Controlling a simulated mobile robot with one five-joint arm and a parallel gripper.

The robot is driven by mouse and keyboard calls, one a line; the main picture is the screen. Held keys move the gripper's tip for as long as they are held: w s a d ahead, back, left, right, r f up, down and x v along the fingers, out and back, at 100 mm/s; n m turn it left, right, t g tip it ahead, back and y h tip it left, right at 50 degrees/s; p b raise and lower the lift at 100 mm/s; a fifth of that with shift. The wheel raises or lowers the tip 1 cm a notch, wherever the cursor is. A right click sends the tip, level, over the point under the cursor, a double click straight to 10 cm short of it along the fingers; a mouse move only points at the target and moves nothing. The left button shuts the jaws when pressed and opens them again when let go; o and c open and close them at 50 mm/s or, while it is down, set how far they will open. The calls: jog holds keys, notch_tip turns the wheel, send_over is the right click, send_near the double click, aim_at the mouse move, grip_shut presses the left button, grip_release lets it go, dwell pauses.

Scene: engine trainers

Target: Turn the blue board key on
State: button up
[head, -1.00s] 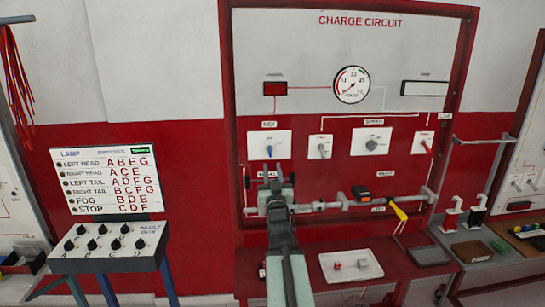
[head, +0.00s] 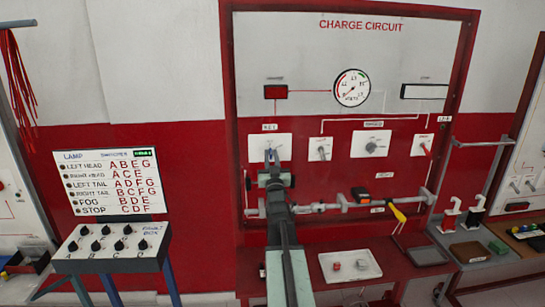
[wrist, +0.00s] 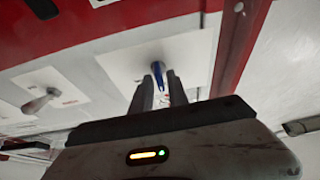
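The blue key (head: 268,154) sits on a white plate (head: 285,144) under the KEY label, at the left of the red charge circuit board. My gripper (head: 271,162) is right in front of it and hides its lower part. In the wrist view, the blue key (wrist: 157,72) shows between the two fingertips of my gripper (wrist: 159,82). The fingers are apart, one on each side of the key, with a narrow gap visible. Whether either finger touches the key I cannot tell.
A grey knob (head: 321,151), a second knob (head: 371,147) and a red switch (head: 426,149) lie to the right on the board. A metal rail (head: 330,206) with a yellow-handled tool (head: 397,213) runs below. A white tray (head: 370,274) rests on the red bench.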

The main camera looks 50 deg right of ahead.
grip_shut()
jog(key=shift+m, duration=0.4)
jog(key=m+g+h, duration=0.1)
jog(key=m, duration=0.2)
jog(key=m+g+h+p, duration=0.1)
jog(key=m+g, duration=0.1)
jog(key=m, duration=0.1)
jog(key=shift+a+r+m, duration=0.1)
jog(key=shift+m, duration=0.3)
jog(key=m+g+h+p, duration=0.1)
jog(key=m+g+p, duration=0.1)
jog(key=m, duration=0.3)
jog(key=shift+m+g, duration=0.3)
jog(key=shift+g, duration=0.1)
jog(key=shift+m+g+p, duration=0.6)
jog(key=shift+m+p, duration=0.25)
jog(key=shift+m, duration=0.65)
jog(key=shift+o, duration=2.1)
grip_release()
